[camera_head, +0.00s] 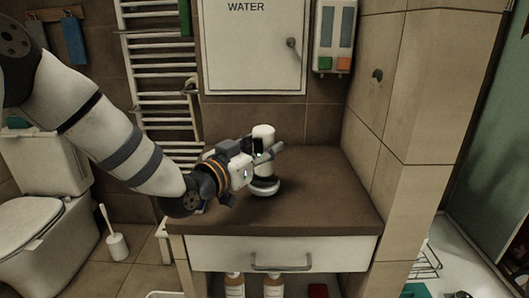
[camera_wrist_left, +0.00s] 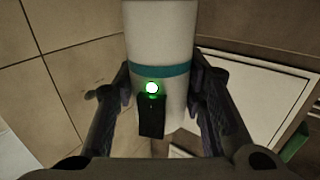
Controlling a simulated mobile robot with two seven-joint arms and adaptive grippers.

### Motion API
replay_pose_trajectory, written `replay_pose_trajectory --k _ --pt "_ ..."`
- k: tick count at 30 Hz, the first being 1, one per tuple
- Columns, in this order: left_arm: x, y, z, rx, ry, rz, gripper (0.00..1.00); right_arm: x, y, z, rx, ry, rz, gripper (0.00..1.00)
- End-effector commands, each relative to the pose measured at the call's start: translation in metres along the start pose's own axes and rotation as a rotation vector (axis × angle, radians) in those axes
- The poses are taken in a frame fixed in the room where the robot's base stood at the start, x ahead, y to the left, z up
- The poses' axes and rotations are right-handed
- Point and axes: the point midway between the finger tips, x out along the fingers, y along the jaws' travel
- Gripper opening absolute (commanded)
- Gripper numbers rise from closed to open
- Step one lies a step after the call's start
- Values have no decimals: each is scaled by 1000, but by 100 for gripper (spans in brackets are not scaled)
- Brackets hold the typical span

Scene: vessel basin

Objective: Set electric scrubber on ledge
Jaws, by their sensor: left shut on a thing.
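The electric scrubber (camera_head: 264,133) is a white upright cylinder with a dark and pale round head at its lower end. My left gripper (camera_head: 263,153) is shut on its body from the left. In the left wrist view the scrubber (camera_wrist_left: 160,35) stands between the two fingers (camera_wrist_left: 158,95), showing a teal band, a green light and a dark block. The ledge (camera_head: 325,205) is a brown top above a white drawer. The scrubber's head is over the middle of the ledge; I cannot tell whether it touches. My right gripper is not in view.
A tiled wall (camera_head: 375,135) bounds the ledge on the right. A white cabinet marked WATER (camera_head: 250,55) and a dispenser (camera_head: 334,35) hang above its back. A towel rail (camera_head: 160,75) and toilet (camera_head: 45,200) are left. The ledge's right and front parts are clear.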

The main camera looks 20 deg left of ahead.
Motion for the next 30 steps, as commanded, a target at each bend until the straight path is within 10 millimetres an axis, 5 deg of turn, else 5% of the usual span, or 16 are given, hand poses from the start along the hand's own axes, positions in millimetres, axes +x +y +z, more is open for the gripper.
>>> replay_pose_trajectory --k 1,12,13,15,26,30 --pt "0 0 12 -3 -4 -1 10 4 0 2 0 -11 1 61" --pt "0 0 13 0 3 -1 10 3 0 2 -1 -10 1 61" --pt "0 0 13 0 1 -1 42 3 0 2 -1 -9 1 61" --pt "0 0 13 0 1 -1 58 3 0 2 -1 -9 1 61" --pt "-1 0 6 1 4 -1 58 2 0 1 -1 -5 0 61" --pt "-28 0 5 0 3 -1 58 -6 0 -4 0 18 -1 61"
